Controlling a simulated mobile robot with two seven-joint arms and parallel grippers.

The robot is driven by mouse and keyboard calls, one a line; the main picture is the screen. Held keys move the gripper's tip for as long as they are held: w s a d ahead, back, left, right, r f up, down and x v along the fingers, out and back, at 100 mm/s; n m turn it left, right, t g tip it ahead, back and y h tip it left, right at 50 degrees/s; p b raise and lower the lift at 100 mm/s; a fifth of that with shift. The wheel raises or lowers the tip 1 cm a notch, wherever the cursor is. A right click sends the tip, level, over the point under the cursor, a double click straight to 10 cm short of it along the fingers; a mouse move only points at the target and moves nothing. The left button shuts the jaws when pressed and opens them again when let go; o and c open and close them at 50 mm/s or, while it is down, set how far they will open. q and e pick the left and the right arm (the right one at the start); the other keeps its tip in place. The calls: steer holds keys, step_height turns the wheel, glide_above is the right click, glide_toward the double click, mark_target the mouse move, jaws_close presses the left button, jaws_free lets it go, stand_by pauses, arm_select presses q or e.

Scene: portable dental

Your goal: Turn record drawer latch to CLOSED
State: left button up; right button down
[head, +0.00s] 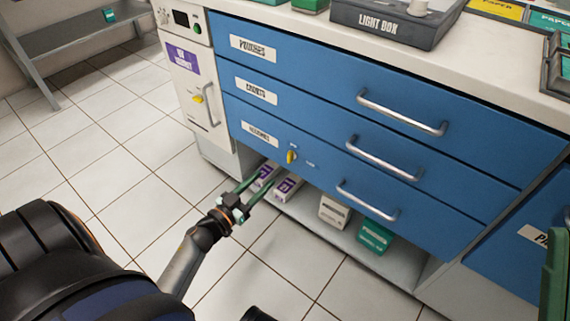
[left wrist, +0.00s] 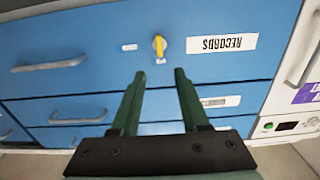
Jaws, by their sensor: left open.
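The record drawer (head: 258,132) is the lowest of three blue drawers. Its label RECORDS (left wrist: 221,43) shows upside down in the left wrist view. The yellow latch (head: 291,157) sits on its front right of the label, and its handle stands about upright in line with a small mark above it. Another small mark lies to its right; neither is readable. The latch also shows in the left wrist view (left wrist: 159,45). My left gripper (head: 264,176) is open and empty, just apart from the drawer front, with the latch beyond and between its green fingertips (left wrist: 159,73).
Silver handles, including the record drawer's (head: 367,202), stick out. White boxes (head: 333,211) and a green box (head: 375,237) stand on a low shelf below. A white cabinet (head: 193,85) adjoins at left. Tiled floor in front is clear. A dark green shape (head: 554,265) fills the right edge.

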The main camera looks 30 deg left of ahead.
mark_target(288, 156)
arm_select(q)
steer(key=w+b, duration=0.1)
steer(key=w, duration=0.2)
steer(key=w+b, duration=0.1)
steer(key=w, duration=0.2)
steer(key=w+b, duration=0.1)
steer(key=w, duration=0.2)
steer(key=shift+w+d, duration=0.25)
steer(key=shift+d, duration=0.1)
steer(key=shift+w, duration=0.55)
jaws_close()
